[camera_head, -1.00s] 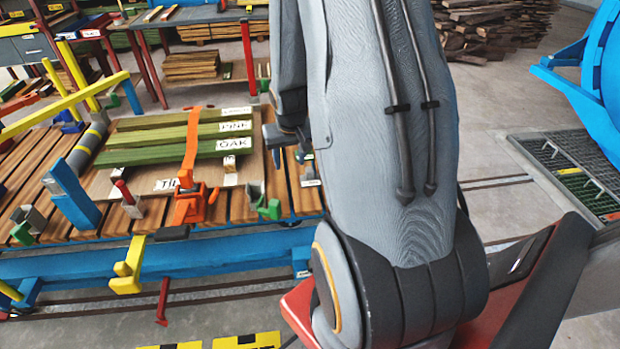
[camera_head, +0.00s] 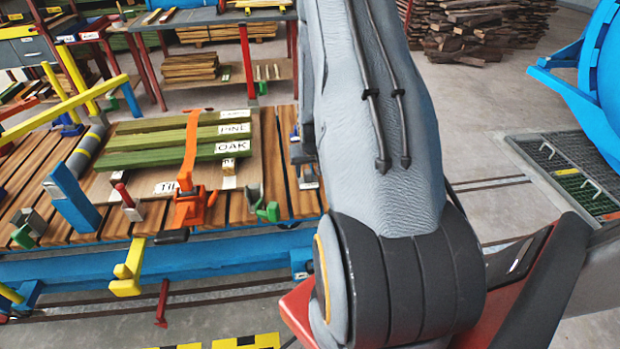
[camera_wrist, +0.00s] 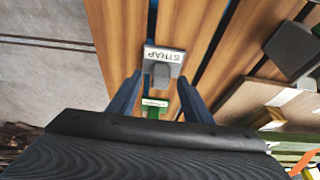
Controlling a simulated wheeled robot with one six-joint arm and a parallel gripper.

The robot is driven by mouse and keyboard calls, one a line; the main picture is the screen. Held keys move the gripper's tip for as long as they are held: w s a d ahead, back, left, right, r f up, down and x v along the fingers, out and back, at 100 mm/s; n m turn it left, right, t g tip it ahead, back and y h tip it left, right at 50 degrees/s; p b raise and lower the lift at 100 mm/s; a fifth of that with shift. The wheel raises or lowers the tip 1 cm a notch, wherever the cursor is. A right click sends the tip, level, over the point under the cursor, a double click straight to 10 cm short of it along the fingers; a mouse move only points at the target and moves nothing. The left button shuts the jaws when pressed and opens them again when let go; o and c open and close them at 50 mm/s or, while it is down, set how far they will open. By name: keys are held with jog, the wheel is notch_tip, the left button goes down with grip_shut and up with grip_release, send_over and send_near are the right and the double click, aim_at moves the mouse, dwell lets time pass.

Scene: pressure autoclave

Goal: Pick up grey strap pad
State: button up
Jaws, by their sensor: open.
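The grey strap pad (camera_wrist: 161,71) lies on the wooden slats in the wrist view, with a white label reading STRAP (camera_wrist: 164,54) beside it. My gripper (camera_wrist: 160,78) is open, with one dark finger on each side of the pad in the picture. The fingers look empty, and I cannot tell how far above the pad they are. In the head view my own arm hides most of the gripper.
A green piece with a label (camera_wrist: 153,106) lies close to the pad. A dark block (camera_wrist: 293,50) stands at the right. In the head view, green boards (camera_head: 180,140) under an orange strap clamp (camera_head: 190,205) lie on the slatted cart (camera_head: 110,228).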

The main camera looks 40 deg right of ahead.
jog(key=shift+x, duration=1.15)
jog(key=c, duration=1.1)
jog(key=shift+c, duration=0.2)
jog(key=shift+r, duration=0.1)
